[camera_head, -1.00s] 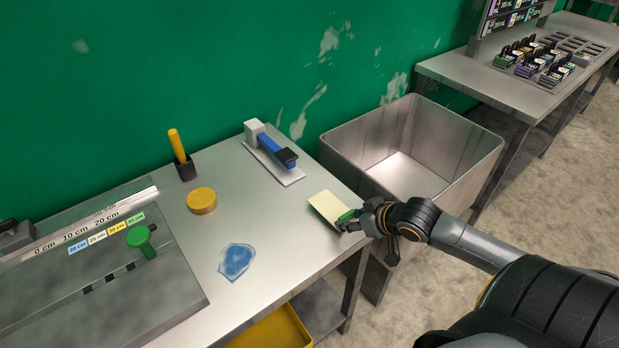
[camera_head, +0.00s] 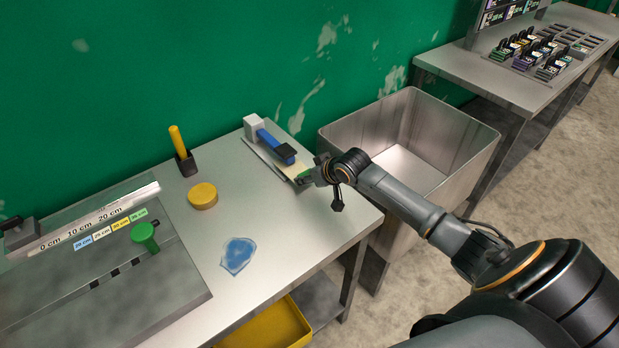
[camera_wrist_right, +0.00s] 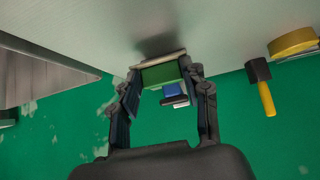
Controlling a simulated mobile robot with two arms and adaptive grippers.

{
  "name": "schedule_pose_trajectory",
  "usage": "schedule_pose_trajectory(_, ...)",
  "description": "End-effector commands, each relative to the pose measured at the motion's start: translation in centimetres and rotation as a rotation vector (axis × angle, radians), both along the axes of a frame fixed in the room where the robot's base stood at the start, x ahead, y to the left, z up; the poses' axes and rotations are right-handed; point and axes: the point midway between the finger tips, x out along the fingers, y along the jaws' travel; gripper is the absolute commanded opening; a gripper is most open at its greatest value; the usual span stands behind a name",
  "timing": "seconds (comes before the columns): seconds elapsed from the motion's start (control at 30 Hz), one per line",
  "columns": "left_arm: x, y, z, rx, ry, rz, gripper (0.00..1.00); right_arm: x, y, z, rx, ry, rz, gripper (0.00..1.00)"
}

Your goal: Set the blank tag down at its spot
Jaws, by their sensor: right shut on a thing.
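The blank tag (camera_head: 296,170) is a pale cream card. My right gripper (camera_head: 308,176) is shut on its near edge, with a green piece at the fingertips. The card is at the front end of the blue-handled stapler-like device (camera_head: 272,144), partly overlapping its base in the picture. I cannot tell whether the card touches the base or hovers. In the right wrist view the gripper (camera_wrist_right: 160,78) shows the green piece between its fingers, and the card (camera_wrist_right: 157,58) appears as a thin pale edge. My left gripper is out of view.
An open metal bin (camera_head: 480,165) stands right of the table.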

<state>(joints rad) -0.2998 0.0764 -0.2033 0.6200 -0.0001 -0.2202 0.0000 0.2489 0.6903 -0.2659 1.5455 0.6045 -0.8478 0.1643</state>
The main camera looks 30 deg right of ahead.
Motion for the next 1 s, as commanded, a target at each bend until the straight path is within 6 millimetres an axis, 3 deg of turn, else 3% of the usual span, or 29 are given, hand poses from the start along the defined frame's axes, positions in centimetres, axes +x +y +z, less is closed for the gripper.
schedule_pose_trajectory(0.13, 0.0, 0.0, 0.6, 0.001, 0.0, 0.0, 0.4, 0.1, 0.1, -1.3, -0.001, 0.002, 0.001, 0.26)
schedule_pose_trajectory(0.53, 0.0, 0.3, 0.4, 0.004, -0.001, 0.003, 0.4, 0.0, 0.0, -2.0, -0.001, 0.001, 0.0, 0.26)
schedule_pose_trajectory(0.57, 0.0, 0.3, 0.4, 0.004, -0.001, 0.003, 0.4, 0.0, 0.0, -1.9, -0.001, 0.001, 0.0, 0.52)
schedule_pose_trajectory(0.63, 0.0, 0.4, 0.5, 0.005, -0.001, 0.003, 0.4, 0.0, 0.0, -1.9, -0.001, 0.001, 0.0, 0.66)
schedule_pose_trajectory(1.0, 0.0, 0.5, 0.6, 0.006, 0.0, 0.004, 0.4, 0.1, 0.0, -1.5, -0.001, 0.0, 0.001, 0.69)
